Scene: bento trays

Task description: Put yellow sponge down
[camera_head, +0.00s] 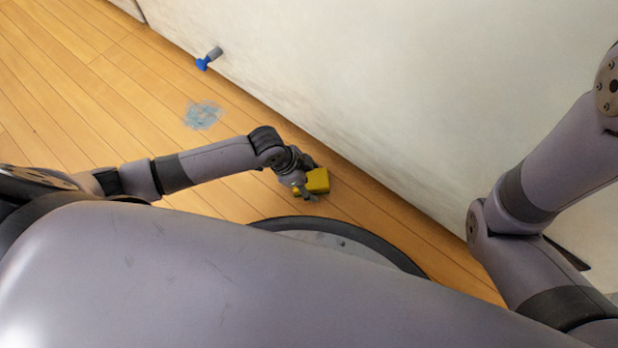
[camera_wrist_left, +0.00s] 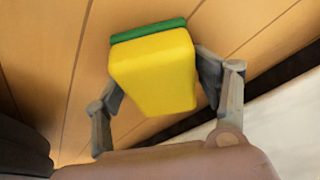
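The yellow sponge (camera_head: 318,180) is at the end of my left arm, over the wooden floor near the wall. In the left wrist view the sponge (camera_wrist_left: 155,72) shows its yellow body, with a green layer along its far edge. My left gripper (camera_head: 307,188) has its fingers on either side of the sponge. In the wrist view the gripper (camera_wrist_left: 160,82) looks closed on it, with both fingertips against its sides. I cannot tell whether the sponge touches the floor. My right gripper is not in view; only part of the right arm shows.
A grey and blue object (camera_head: 208,59) is at the foot of the white wall (camera_head: 400,85). A bluish stain (camera_head: 203,115) lies on the wooden floor (camera_head: 110,90). The floor around the stain and to the left is clear. The wall is close beyond the sponge.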

